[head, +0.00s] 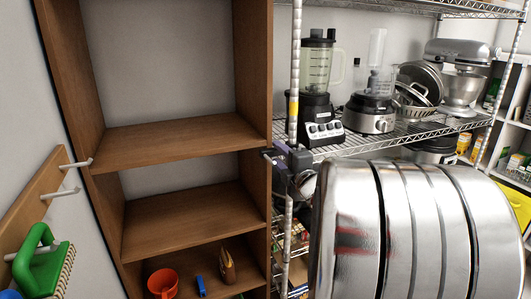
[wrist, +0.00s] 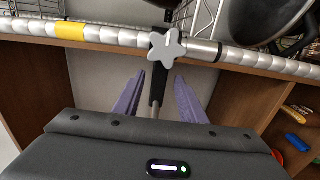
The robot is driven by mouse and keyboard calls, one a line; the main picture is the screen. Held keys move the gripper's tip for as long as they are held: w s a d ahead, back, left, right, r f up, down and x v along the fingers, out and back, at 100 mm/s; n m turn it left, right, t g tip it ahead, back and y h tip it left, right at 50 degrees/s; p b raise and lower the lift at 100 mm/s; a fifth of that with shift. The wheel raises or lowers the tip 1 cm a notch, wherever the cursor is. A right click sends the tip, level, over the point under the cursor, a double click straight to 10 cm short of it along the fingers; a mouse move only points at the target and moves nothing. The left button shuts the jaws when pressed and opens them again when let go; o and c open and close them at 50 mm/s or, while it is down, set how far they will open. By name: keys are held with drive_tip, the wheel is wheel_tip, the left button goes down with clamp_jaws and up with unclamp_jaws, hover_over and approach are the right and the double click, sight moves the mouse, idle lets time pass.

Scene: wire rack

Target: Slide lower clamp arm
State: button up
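A clamp with a pale star-shaped knob (wrist: 167,47) sits on the rack's upright post (wrist: 120,36) in the wrist view. Its dark clamp arm (wrist: 158,85) and a thin rod extend from the post toward my gripper. My gripper (wrist: 160,84) has its two purple fingers apart, one on each side of the clamp arm, with visible gaps. In the head view, my gripper (head: 284,156) is close to the post (head: 294,70), below its yellow band. My arm partly hides the clamp there, and I cannot make out a second clamp.
A brown wooden cabinet (head: 180,145) stands just left of the post. The wire shelf (head: 365,140) to the right holds a blender (head: 318,85), a food processor (head: 372,100) and a stand mixer (head: 462,72). A red mug (head: 163,284) sits on a lower cabinet shelf.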

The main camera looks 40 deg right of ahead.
drive_tip(key=shift+x, duration=1.4)
clamp_jaws()
drive_tip(key=shift+f, duration=0.1)
